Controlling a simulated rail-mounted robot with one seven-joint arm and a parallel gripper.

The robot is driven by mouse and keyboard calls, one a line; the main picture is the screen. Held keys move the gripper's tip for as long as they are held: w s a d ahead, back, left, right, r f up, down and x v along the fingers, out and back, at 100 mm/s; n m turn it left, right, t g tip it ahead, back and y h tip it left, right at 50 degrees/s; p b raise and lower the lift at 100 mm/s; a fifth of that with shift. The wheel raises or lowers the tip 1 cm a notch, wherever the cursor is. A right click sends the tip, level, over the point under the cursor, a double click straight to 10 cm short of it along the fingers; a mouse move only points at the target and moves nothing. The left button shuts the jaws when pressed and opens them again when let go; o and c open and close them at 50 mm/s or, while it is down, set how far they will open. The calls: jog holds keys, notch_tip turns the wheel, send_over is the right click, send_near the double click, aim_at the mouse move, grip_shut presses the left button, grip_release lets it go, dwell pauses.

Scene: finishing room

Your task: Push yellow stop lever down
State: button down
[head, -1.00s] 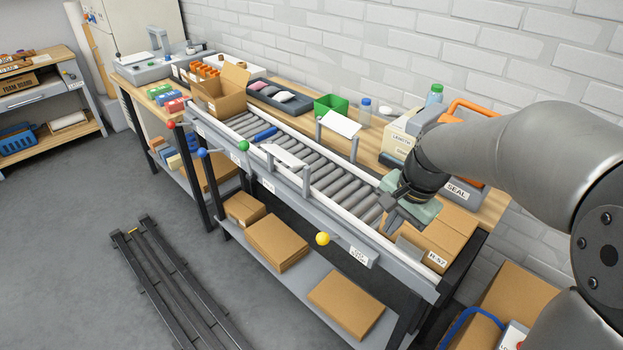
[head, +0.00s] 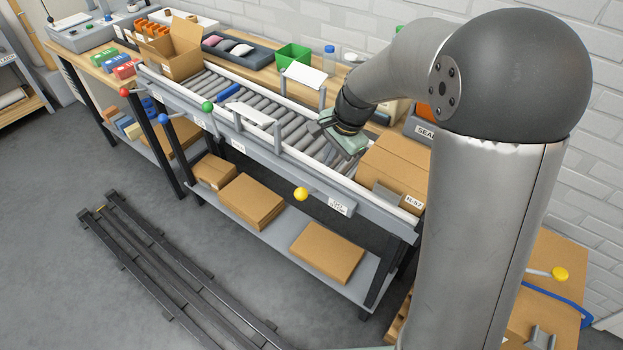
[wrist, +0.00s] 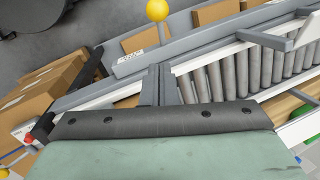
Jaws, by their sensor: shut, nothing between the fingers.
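The yellow stop lever is a round yellow knob (head: 301,194) on a short arm at the front rail of the roller conveyor, left of a small white label. In the wrist view the yellow knob (wrist: 157,10) is at the top centre, beyond my fingertips. My gripper (wrist: 160,72) is shut and empty, its two grey fingers side by side pointing toward the knob with a gap between. In the head view my gripper (head: 350,161) is over the conveyor's right end, behind and to the right of the knob; its fingertips are hard to make out there.
A closed carton (head: 397,165) stands on the conveyor's right end, close to my gripper. Green (head: 207,107), blue (head: 163,119) and red (head: 124,92) knobs are farther left. Another yellow knob (head: 560,273) is at lower right. The floor in front is clear beside a dark rail (head: 165,265).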

jog(key=a+f+p, duration=0.1)
jog(key=a+f, duration=0.3)
jog(key=f, duration=0.3)
jog(key=shift+s+a+f, duration=0.2)
jog(key=shift+s+f, duration=0.15)
jog(key=shift+f, duration=0.05)
jog(key=shift+d+f, duration=0.1)
